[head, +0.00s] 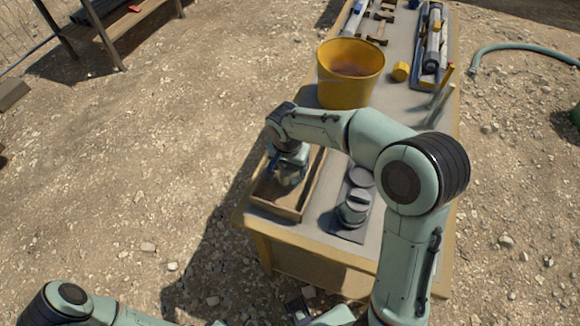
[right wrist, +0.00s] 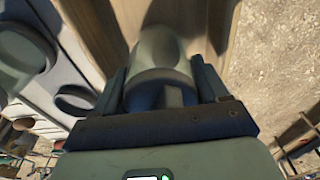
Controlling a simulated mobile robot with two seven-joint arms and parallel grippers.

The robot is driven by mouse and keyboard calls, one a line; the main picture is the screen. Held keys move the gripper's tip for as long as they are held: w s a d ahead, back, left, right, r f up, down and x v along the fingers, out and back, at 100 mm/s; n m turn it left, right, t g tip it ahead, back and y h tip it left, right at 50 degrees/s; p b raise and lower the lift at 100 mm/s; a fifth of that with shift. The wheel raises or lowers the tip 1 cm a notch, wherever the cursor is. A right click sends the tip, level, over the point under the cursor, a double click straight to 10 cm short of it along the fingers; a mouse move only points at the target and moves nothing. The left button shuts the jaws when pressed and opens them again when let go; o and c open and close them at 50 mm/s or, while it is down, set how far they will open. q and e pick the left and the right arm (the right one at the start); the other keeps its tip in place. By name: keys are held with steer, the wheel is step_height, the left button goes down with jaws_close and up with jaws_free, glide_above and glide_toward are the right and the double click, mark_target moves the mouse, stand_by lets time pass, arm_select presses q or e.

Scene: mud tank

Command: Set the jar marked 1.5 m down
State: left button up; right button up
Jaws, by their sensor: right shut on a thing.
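My right gripper (head: 289,172) is over the wooden tray (head: 297,212) at the table's near left corner. It is shut on a grey jar (right wrist: 160,52), which stands between the two fingers in the right wrist view. The jar's mark cannot be read. The jar is over or in the tray; whether its base touches the tray floor cannot be told. My left arm crosses the bottom left of the head view; the state of its gripper cannot be made out.
Right of the tray, similar grey jars (head: 352,209) stand on a dark board (head: 344,233). A yellow bucket (head: 349,88) stands behind the tray, with a small yellow object (head: 400,71) beside it. Tools in a blue case (head: 429,50) lie farther back. The table's front right is clear.

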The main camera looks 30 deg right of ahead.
steer(key=shift+f, duration=0.15)
steer(key=shift+f, duration=0.15)
steer(key=o, duration=1.3)
steer(key=shift+r, duration=0.4)
steer(key=r, duration=0.7)
steer(key=s+a+r+p, duration=0.1)
steer(key=r, duration=0.3)
steer(key=shift+r, duration=0.25)
